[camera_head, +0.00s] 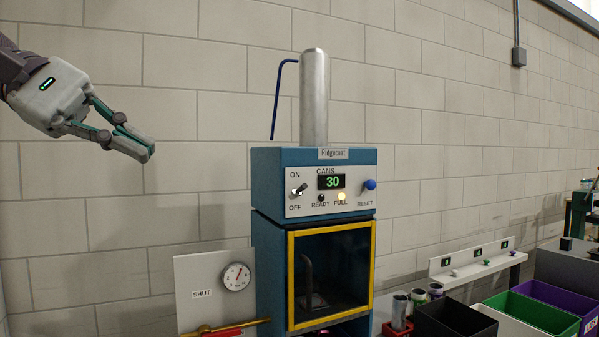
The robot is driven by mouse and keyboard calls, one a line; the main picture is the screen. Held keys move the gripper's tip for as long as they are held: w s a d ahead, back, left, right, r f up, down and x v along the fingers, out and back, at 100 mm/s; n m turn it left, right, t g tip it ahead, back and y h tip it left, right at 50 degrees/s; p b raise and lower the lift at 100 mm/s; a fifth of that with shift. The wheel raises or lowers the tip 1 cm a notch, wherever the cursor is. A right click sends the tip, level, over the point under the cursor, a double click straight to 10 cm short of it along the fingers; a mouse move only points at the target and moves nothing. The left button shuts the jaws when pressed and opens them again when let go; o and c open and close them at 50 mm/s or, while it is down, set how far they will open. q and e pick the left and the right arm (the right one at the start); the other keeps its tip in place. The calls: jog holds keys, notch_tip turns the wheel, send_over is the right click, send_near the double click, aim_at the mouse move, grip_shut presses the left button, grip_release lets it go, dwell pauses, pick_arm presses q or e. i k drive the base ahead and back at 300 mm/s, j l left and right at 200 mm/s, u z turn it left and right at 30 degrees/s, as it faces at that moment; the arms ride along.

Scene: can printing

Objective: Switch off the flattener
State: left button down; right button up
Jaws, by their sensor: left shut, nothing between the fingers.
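The flattener (265,178) is a blue machine labelled Ridgecoat, with a white control panel. Its toggle switch (299,190) sits at the panel's left, between the ON and OFF labels. The small lever seems to point up and to the right, on the ON side. The CANS display (331,182) reads 30. The FULL lamp (341,196) glows yellow and the READY lamp (321,198) is dark. My left gripper (149,152) is shut and empty in front of the wall, up and left of the switch and apart from the machine. My right gripper is not in view.
Below the panel is a yellow-framed window (373,262). A blue RESET knob (370,184) is at the panel's right. A gauge board (191,293) marked SHUT, with a red handle (222,332), stands at lower left. Bins (540,312) stand at lower right. Space between gripper and panel looks clear.

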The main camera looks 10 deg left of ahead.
aim_at(297, 192)
jog(key=i, duration=1)
